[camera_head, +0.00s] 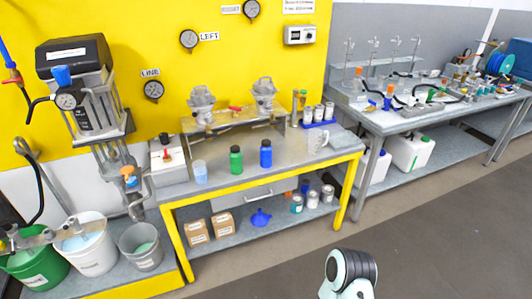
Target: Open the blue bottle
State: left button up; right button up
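The blue bottle (266,154) stands upright on the grey top of the yellow-framed workbench (310,170), near its middle. It has a dark cap on top and looks closed. A green bottle (236,160) stands just to its left. No gripper shows in the head view. A rounded dark and pale arm link of mine (350,270) shows at the bottom, well below and right of the bench. Its hand is out of the frame.
A pale blue cup (200,172) stands left of the green bottle. A clear jug (318,140) is at the right. Buckets (90,245) stand at lower left. A second bench (430,110) extends to the right. The floor (430,220) in front is clear.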

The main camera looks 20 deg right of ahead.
aim_at(266, 154)
jog(key=i+l+u, duration=0.1)
jog(key=l, duration=0.25)
jog(key=i+l, duration=0.2)
jog(key=l, duration=0.2)
jog(key=i+l+u, duration=0.15)
jog(key=l, duration=0.2)
jog(key=i+l, duration=0.15)
jog(key=l, duration=0.25)
jog(key=u, duration=0.05)
